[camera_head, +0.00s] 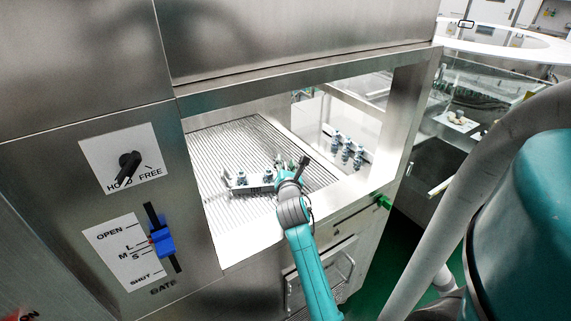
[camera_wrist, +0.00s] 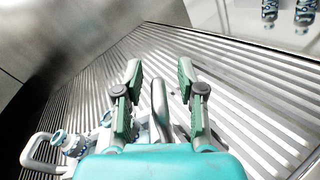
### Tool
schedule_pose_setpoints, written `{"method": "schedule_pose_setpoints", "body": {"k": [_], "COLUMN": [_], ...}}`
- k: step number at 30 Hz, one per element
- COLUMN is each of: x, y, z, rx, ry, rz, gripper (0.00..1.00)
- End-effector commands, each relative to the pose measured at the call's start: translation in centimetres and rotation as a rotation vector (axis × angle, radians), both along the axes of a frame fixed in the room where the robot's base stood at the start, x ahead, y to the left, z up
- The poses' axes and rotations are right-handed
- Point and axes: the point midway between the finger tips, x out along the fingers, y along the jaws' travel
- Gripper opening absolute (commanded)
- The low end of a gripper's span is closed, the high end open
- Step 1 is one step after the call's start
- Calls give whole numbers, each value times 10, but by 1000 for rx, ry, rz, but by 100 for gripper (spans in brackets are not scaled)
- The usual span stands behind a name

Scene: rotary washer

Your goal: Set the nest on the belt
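The nest (camera_head: 250,190), a light carrier with several small blue-capped vials, is on the ribbed belt (camera_head: 225,150) inside the washer opening. In the wrist view, the nest's looped end handle (camera_wrist: 38,152) and vials (camera_wrist: 72,142) show at the lower left. My gripper (camera_head: 297,170) is at the nest's right end in the head view. In the wrist view, my gripper (camera_wrist: 158,78) has its green-padded fingers apart, with a grey upright bar (camera_wrist: 159,102) between them and a gap on each side. My gripper's body hides much of the nest.
More vials (camera_head: 345,148) stand behind a clear panel at the right of the chamber. The opening's metal frame (camera_head: 395,125) surrounds my arm. A knob (camera_head: 130,165) points near HOLD and FREE. A blue gate slider (camera_head: 162,240) is on the front. Bare belt lies behind the nest.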

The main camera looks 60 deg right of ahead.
Motion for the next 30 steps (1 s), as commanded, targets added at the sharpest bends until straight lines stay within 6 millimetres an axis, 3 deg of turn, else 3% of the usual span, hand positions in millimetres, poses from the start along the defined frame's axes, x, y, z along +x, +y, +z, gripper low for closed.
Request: {"method": "schedule_pose_setpoints", "body": {"k": [10,24,30], "x": [-4,-48,-59], "y": [8,81,98], "z": [2,5,7], "rx": [0,1,0], "ry": [1,2,1], "rz": [1,2,0], "gripper": [39,39,39]}}
